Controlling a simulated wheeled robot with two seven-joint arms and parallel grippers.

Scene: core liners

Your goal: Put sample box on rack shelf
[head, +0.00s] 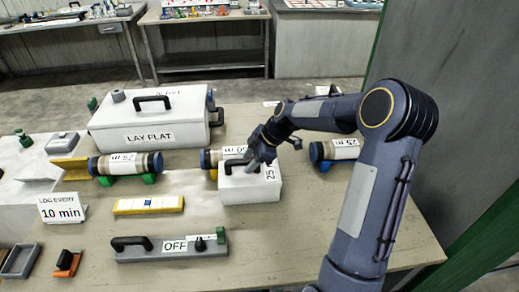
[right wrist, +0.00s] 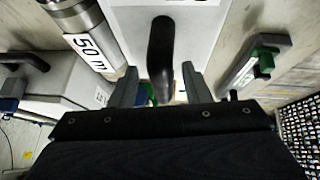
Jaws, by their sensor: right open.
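In the right wrist view the black handle (right wrist: 160,58) stands between the two grey fingers of the open right gripper (right wrist: 160,88), with a gap on each side. The box's white lid (right wrist: 195,25) lies beneath. I cannot make out a rack shelf. My left gripper is not in view.
A large white "LAY FLAT" case (head: 150,120) stands behind left. Core tubes lie beside and behind the box, one marked 50 m (right wrist: 88,45). A grey "OFF" bar (head: 170,246) and yellow tray (head: 148,205) lie in front left. A green post (head: 480,235) stands right.

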